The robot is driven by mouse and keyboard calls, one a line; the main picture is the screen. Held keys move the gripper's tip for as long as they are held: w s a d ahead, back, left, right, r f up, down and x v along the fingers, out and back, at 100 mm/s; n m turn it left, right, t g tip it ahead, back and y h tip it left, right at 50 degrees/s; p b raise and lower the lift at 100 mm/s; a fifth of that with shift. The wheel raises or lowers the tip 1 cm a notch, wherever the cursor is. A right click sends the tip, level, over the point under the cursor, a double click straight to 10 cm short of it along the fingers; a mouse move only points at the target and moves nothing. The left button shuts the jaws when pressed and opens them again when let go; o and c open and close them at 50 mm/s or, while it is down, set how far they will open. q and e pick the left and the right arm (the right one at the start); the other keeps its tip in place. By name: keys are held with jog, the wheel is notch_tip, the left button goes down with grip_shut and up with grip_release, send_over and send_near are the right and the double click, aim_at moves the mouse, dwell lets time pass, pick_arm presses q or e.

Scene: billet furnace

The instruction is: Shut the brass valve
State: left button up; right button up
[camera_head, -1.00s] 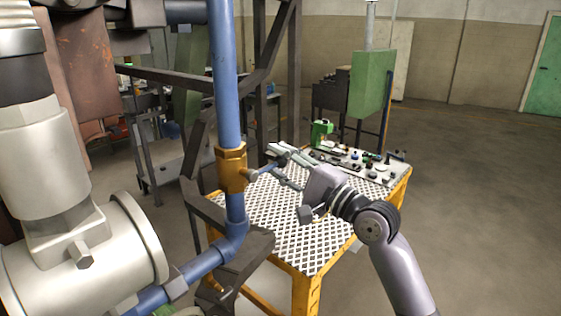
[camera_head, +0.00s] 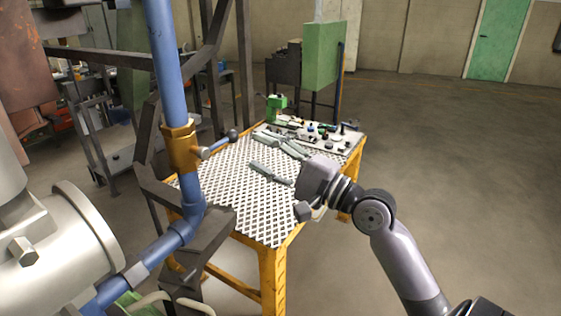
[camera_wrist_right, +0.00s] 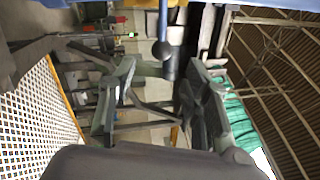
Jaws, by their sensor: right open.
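The brass valve (camera_head: 181,148) sits on an upright blue pipe at left centre in the head view. Its lever (camera_head: 216,143) sticks out to the right and slightly up, ending in a dark ball knob (camera_head: 234,133). My right gripper (camera_head: 256,150) is open and empty, to the right of the knob and apart from it in the head view. In the right wrist view, the knob (camera_wrist_right: 162,50) shows beyond the gap between the open fingertips (camera_wrist_right: 162,70). My left gripper is not in view.
A yellow-framed table with a white perforated top (camera_head: 225,185) lies below and behind my right gripper. A control panel (camera_head: 335,135) and a green box (camera_head: 323,55) stand farther back. Dark steel beams (camera_head: 150,120) stand behind the pipe. Open floor (camera_head: 460,180) lies at right.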

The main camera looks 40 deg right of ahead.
jog(key=shift+v, duration=1.85)
